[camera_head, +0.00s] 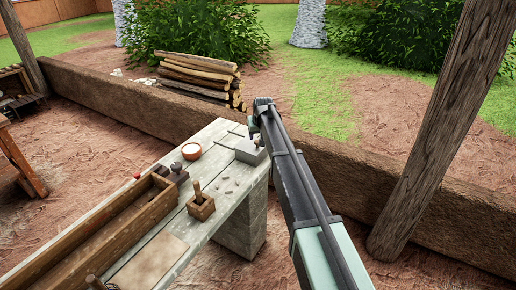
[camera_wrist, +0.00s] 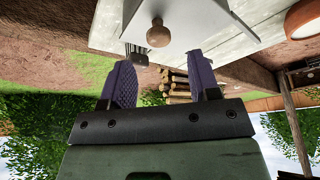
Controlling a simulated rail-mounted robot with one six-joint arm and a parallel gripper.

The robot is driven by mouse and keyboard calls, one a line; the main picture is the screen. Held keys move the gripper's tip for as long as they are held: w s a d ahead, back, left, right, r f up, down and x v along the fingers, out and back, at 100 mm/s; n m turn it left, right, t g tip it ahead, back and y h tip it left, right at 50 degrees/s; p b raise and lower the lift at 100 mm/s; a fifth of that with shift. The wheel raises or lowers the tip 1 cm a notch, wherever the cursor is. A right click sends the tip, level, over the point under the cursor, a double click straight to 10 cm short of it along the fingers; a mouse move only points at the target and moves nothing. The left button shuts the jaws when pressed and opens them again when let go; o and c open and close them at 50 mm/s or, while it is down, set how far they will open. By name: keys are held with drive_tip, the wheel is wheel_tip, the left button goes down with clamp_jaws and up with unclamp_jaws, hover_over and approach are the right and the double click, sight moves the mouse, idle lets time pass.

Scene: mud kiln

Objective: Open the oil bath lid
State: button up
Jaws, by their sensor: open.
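The oil bath looks to be the small grey box (camera_head: 250,151) at the far right end of the workbench. In the wrist view its pale lid (camera_wrist: 190,22) fills the top middle, with a round wooden knob (camera_wrist: 158,35) on it. The lid appears shut. My gripper (camera_wrist: 159,60) is open, its two purple fingers spread apart and nothing between them. The knob is just beyond the fingertips, roughly centred between them, and looks apart from both. In the head view my gripper (camera_head: 257,122) is at the box, and my arm hides part of it.
The workbench (camera_head: 225,190) holds a small box with a wooden handle (camera_head: 201,206), a round terracotta bowl (camera_head: 191,151) and a long wooden trough (camera_head: 110,232). A low mud wall (camera_head: 140,108) and stacked logs (camera_head: 198,78) lie behind. A wooden post (camera_head: 430,140) stands at right.

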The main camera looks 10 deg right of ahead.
sight(257, 141)
drive_tip(key=b+x, duration=0.3)
drive_tip(key=x, duration=0.2)
drive_tip(key=shift+d+f, duration=0.1)
drive_tip(key=shift+f, duration=0.1)
drive_tip(key=shift+r, duration=0.15)
clamp_jaws()
